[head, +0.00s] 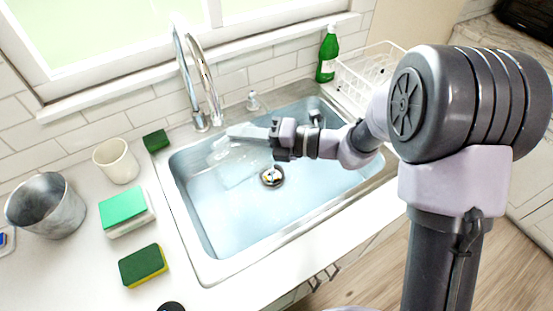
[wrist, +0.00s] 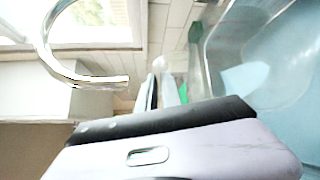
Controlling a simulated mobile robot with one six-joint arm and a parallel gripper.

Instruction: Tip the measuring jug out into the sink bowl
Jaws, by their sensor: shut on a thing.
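A clear measuring jug (head: 238,162) is in my gripper (head: 258,135), above the left back part of the sink bowl (head: 235,220). My gripper is shut on the jug near its top, at what looks like the handle. The jug looks tilted, but its clear wall makes the exact angle hard to read. In the wrist view, the jug (wrist: 245,45) fills the upper right, beside my fingers (wrist: 163,85). I cannot tell whether anything is inside it. The light-blue bowl shows a round drain (head: 271,176).
A tall tap (head: 205,80) rises just behind the jug. Left of the sink are a white cup (head: 116,161), a grey bucket (head: 48,207) and several sponges (head: 143,265). A green bottle (head: 327,55) and white wire rack (head: 368,72) stand at the back right.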

